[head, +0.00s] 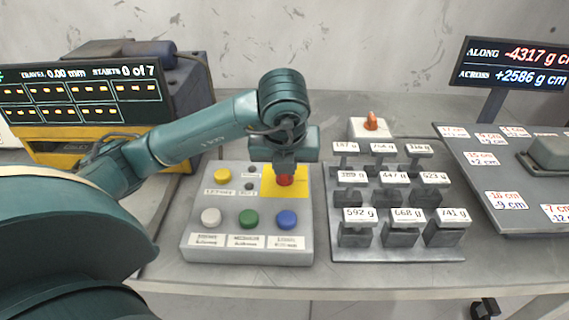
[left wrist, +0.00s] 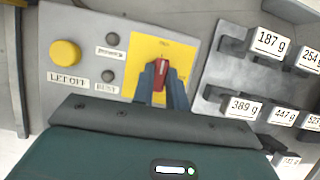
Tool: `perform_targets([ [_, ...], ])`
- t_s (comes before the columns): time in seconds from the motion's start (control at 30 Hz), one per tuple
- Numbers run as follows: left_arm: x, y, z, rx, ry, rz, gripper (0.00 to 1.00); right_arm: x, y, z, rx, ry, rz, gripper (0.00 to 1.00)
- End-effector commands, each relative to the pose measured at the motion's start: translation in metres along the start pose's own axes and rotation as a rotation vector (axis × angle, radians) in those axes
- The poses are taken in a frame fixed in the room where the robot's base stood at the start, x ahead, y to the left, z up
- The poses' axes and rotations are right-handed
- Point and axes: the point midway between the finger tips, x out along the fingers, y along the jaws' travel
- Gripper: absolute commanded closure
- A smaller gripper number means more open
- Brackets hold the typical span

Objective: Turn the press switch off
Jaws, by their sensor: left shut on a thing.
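The press switch is a red knob (head: 286,180) on a yellow plate (head: 300,187) at the upper right of the grey control box (head: 196,240). The knob (left wrist: 161,68) also shows in the left wrist view, between two fingers, on the yellow plate (left wrist: 190,50). My left gripper (head: 285,174) points down over the box and is shut on the red knob; its fingertips (left wrist: 161,76) sit on either side of it. The small marks on the plate are too blurred to read. My right gripper is in neither view.
The box also bears yellow (head: 222,175), white (head: 210,217), green (head: 248,219) and blue (head: 286,219) buttons. A rack of labelled weights (head: 397,254) stands right of it. An orange knob (head: 371,122) is behind the rack. Screens (head: 85,95) stand at the left and right.

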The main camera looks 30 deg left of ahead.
Motion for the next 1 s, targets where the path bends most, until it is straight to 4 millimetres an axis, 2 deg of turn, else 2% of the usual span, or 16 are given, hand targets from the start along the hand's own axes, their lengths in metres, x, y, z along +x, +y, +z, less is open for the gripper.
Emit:
perform_targets([
  [0.1, 0.000, 0.000, 0.001, -0.004, -0.002, 0.001, 1.00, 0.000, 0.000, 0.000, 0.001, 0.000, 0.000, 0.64],
  [0.13, 0.000, 0.000, 0.001, -0.004, -0.002, 0.001, 0.85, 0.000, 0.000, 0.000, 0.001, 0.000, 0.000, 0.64],
  [0.4, 0.000, 0.000, 0.001, -0.002, -0.001, 0.000, 0.64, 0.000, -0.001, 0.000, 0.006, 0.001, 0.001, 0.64],
  [0.63, -0.001, 0.000, 0.000, 0.000, -0.001, 0.000, 0.64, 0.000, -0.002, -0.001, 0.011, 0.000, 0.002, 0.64],
  [0.73, -0.009, 0.000, 0.001, 0.000, -0.003, -0.001, 0.64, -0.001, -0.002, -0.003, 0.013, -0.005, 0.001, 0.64],
  [0.87, -0.032, 0.000, 0.004, 0.001, -0.007, -0.002, 0.64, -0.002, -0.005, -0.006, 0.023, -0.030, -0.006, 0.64],
  [1.0, -0.066, 0.000, 0.005, 0.000, -0.009, -0.002, 0.64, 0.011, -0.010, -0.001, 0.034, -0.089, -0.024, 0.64],
])
